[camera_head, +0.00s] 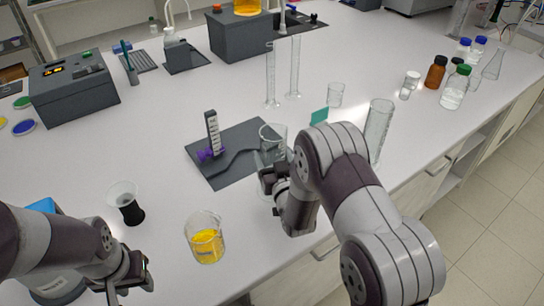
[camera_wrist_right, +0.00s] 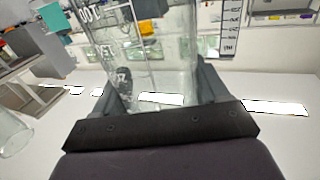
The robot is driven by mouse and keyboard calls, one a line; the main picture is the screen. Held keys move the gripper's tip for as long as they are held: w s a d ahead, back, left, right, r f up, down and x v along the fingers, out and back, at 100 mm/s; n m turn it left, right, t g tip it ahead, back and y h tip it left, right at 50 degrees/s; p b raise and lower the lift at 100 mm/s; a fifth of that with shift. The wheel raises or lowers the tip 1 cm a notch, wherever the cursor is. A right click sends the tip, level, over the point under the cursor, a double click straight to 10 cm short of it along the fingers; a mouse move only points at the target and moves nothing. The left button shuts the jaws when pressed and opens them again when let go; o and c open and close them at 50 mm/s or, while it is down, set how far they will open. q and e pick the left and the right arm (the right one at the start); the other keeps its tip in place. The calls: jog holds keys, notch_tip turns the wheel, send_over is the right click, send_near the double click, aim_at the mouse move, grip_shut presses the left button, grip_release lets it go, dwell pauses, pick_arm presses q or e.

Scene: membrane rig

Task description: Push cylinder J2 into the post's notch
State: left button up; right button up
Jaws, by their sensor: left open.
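A glass vessel (camera_head: 272,135) stands at the right edge of a dark mat (camera_head: 237,140). In the right wrist view the glass vessel (camera_wrist_right: 160,60) carries printed marks, one possibly J2, but I cannot read it surely. My right gripper (camera_wrist_right: 160,100) has a finger on each side of this glass; contact is unclear. In the head view my right arm partly hides it. A post with a black-and-white scale (camera_head: 213,130) stands upright on the mat, left of the glass and apart from it, with a purple part (camera_head: 206,155) at its foot. My left gripper (camera_head: 134,280) is open at bottom left, away from them.
A beaker of yellow liquid (camera_head: 205,240) and a black-based white cup (camera_head: 125,200) stand in front. Tall glass cylinders (camera_head: 270,80) and a small beaker (camera_head: 335,94) stand behind. Another tall glass (camera_head: 378,130) stands near the right edge, with several bottles (camera_head: 455,88) beyond.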

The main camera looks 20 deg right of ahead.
pick_arm(q)
jog(key=shift+f+b, duration=1.3)
jog(key=shift+f, duration=0.05)
pick_arm(e)
jog(key=w, duration=0.2)
jog(key=w+a, duration=0.2)
jog(key=w, duration=0.1)
jog(key=shift+w, duration=0.3)
pick_arm(q)
jog(key=shift+f, duration=0.1)
jog(key=shift+f+b, duration=1.4)
jog(key=shift+b, duration=0.1)
jog(key=shift+f, duration=0.2)
pick_arm(e)
jog(key=w+a, duration=0.2)
jog(key=w, duration=0.3)
jog(key=shift+w, duration=0.35)
pick_arm(q)
jog(key=shift+f+b, duration=0.15)
jog(key=shift+b, duration=0.2)
pick_arm(e)
jog(key=shift+w+a+f, duration=0.1)
